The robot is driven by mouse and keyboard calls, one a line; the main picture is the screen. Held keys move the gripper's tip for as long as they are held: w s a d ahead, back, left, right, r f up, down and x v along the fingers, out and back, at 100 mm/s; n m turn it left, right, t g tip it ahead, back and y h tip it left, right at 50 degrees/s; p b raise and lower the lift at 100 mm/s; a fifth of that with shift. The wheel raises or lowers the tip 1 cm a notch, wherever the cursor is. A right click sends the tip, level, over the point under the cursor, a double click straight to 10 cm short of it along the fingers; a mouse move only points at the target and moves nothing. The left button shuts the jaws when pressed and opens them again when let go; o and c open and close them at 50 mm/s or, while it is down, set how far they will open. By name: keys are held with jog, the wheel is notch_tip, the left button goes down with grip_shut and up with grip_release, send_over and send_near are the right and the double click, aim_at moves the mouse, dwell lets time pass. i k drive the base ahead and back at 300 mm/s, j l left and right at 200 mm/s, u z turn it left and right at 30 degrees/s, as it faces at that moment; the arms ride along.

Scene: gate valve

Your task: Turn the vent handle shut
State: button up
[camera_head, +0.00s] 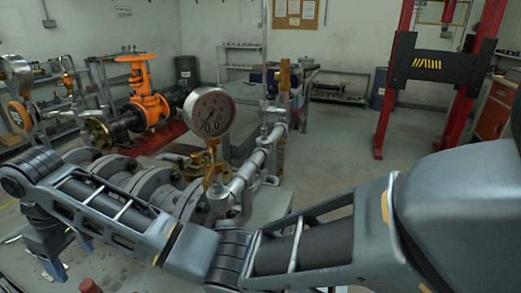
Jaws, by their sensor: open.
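My gripper (70,260) is at the lower left, pointing down, with its fingers apart and nothing seen between them. My arm crosses the lower picture and hides part of the pipework. I cannot tell for sure which part is the vent handle. A small red knob-like piece (90,286) shows at the bottom edge, to the right of and below my gripper, apart from it in the picture. A dial gauge (210,112) stands on a brass fitting (213,172) beside a silver pipe (252,170). A small silver lever-like part (270,180) is by that pipe.
Grey flanges (158,185) lie just behind my arm. An orange gate valve (148,105) with a handwheel stands behind them. Another gauge (16,70) is at the far left. A red lift post (395,85) stands at the right. The floor (345,155) at centre right is clear.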

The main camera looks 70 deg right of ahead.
aim_at(288, 112)
jog(key=k, duration=1)
